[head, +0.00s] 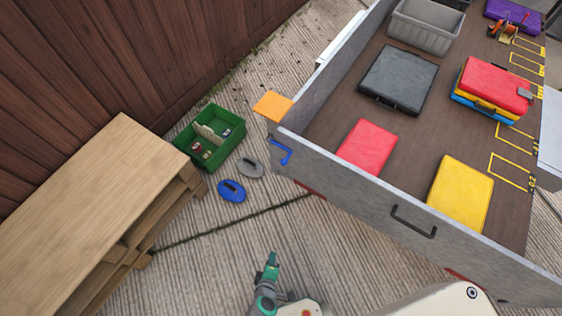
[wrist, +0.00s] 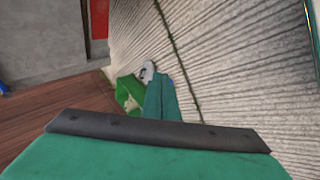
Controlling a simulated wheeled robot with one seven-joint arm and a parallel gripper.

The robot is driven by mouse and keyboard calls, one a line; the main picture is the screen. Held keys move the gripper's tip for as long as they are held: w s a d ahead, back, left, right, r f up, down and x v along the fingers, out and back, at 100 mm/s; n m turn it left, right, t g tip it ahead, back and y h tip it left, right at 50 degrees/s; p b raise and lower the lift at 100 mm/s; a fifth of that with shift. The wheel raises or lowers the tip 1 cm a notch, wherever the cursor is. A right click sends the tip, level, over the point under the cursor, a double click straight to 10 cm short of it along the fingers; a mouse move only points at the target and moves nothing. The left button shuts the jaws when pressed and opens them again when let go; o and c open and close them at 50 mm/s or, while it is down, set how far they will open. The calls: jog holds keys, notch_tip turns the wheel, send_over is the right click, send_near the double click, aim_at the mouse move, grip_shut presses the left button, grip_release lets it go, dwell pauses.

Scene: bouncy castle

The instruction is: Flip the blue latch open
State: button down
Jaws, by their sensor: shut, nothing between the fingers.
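The blue latch (head: 282,150) is a thin bent bar on the outside of the grey trailer's tailgate (head: 345,196), near its left corner in the head view. My gripper (head: 272,256) is low in the head view, below and a little left of the latch and well apart from it. Its green fingers are shut with nothing between them. They also show in the wrist view (wrist: 160,98), pointing toward the green crate and the concrete. A small blue piece (wrist: 3,88) at the wrist view's left edge may be the latch; I cannot tell.
A green crate (head: 236,154), a grey disc-like item (head: 250,167) and a blue one (head: 231,191) lie on the concrete. A wooden bench (head: 80,195) stands at left. The trailer holds red (head: 368,148) and yellow (head: 461,193) cases. Concrete between gripper and tailgate is clear.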

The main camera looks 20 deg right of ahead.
jog(key=w+d+r+n+h, duration=0.1)
jog(key=w+d+n+h, duration=0.2)
jog(key=w, duration=0.4)
jog(key=w+d+n+h, duration=0.2)
jog(key=w+d+h, duration=0.15)
jog(key=w, duration=0.35)
jog(key=w+a+r+n+t+h, duration=0.1)
jog(key=w+a+r+t+h, duration=0.1)
jog(key=w+r+h, duration=0.5)
jog(key=w+a+r, duration=0.1)
jog(key=w+r, duration=0.3)
jog(key=r, duration=0.2)
jog(key=shift+r, duration=0.3)
jog(key=shift+w+a, duration=0.1)
jog(key=w+d+r, duration=0.3)
jog(key=d+r, duration=0.2)
jog(key=d, duration=0.5)
jog(key=shift+r, duration=0.2)
